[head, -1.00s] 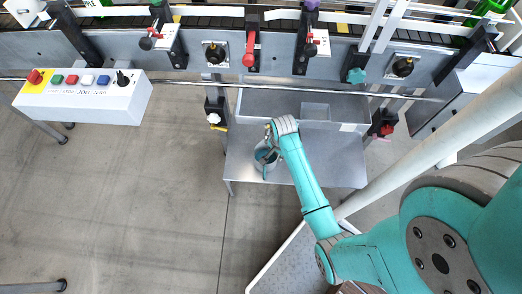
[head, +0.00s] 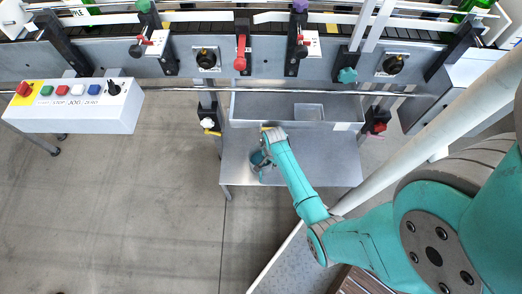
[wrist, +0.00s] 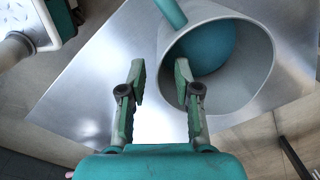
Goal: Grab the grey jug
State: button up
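The grey jug (wrist: 245,97) stands on the metal table, with its open mouth facing the wrist camera and a teal inside (wrist: 207,48). A teal bar (wrist: 171,12) reaches its rim at the top of the wrist view. In the head view the jug (head: 257,162) is partly hidden by my arm. My gripper (wrist: 160,80) is open, with nothing between its fingers that I can see being gripped. The right finger overlaps the jug's left rim in the wrist view, and the left finger is outside it. I cannot tell whether the fingers touch the jug or how deep they are.
The metal table (head: 325,172) is otherwise mostly bare. A grey tray (head: 262,105) lies behind it, below the conveyor's side panel with knobs and levers. A white control box (head: 75,108) with buttons is at the left. A pale post (head: 440,130) slants across the right.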

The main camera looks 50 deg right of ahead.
aim_at(270, 169)
jog(key=shift+w+f, duration=0.1)
jog(key=shift+f, duration=2.35)
grip_shut()
